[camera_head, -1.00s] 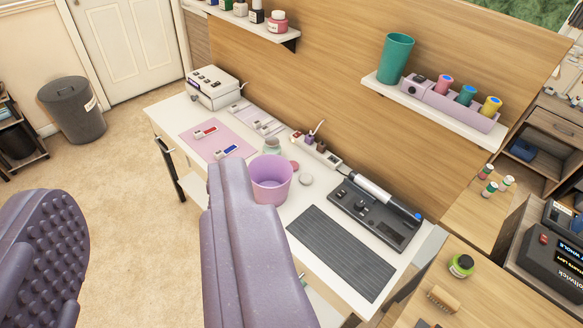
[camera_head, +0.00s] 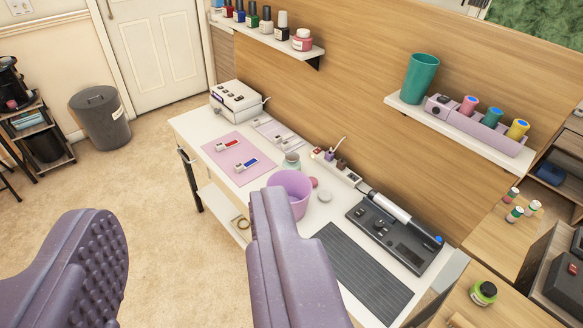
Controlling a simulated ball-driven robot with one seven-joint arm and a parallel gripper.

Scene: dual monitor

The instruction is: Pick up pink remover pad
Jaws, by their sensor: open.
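A small round pink pad (camera_head: 314,182) lies on the white desk (camera_head: 186,121), just right of the purple cup (camera_head: 290,189) and partly hidden by it. A pale round pad (camera_head: 325,196) lies close to it. My gripper (camera_head: 180,212) is open and empty, its two purple fingers wide apart. The right finger overlaps the lower front of the cup in the picture; the left finger is over the carpet side. The pink pad is beyond and to the right of the right finger.
A pink mat (camera_head: 232,163) with small red and blue items lies left of the cup. A black device (camera_head: 398,238) and a dark ribbed mat (camera_head: 360,270) fill the right side. A wall shelf (camera_head: 460,134) hangs above.

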